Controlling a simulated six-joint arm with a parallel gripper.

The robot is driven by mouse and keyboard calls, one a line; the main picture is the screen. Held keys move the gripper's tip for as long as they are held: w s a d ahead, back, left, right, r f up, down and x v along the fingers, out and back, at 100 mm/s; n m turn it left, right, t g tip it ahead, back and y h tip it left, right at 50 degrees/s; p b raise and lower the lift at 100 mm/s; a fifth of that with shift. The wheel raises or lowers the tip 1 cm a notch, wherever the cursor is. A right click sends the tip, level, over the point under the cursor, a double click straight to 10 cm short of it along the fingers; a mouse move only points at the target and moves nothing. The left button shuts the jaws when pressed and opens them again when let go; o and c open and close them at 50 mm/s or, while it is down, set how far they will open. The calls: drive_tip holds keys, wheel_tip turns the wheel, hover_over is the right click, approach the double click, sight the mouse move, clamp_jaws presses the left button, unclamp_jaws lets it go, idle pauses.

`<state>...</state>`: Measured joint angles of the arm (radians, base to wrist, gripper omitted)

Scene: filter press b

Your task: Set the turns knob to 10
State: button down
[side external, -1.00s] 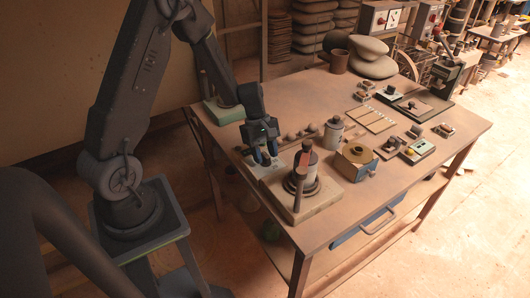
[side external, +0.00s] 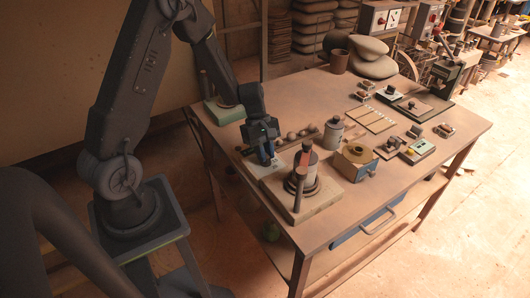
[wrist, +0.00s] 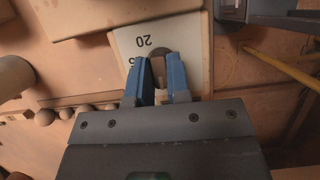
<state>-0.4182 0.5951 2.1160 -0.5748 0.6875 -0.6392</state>
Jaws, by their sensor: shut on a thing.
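The pale panel of the turns knob (wrist: 185,35) shows in the wrist view with an upside-down "20" at its far part. Another figure beside the left finger is partly covered. My gripper (wrist: 158,66) is shut on the knob, with one blue finger on each side. In the side view my gripper (side external: 267,161) points down over the pale panel at the table's near left edge. The knob is hidden there by the fingers, and its pointer and setting cannot be read.
A press with a dark upright handle (side external: 299,188) stands on a board close to the right of my gripper. Several round balls (side external: 303,134) lie behind it, near a grey canister (side external: 333,133).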

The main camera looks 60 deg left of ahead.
drive_tip(key=m+g, duration=0.2)
drive_tip(key=m, duration=0.2)
drive_tip(key=shift+w+m, duration=0.1)
drive_tip(key=shift+m, duration=0.3)
drive_tip(key=m+g+y, duration=0.1)
drive_tip(key=m, duration=0.3)
drive_tip(key=shift+d+m, duration=0.15)
drive_tip(key=shift+m, duration=0.15)
drive_tip(key=shift+g, duration=0.3)
drive_tip(key=c, duration=1.1)
unclamp_jaws()
drive_tip(key=v, duration=1.4)
drive_tip(key=shift+d+r, duration=0.1)
drive_tip(key=shift+d, duration=0.15)
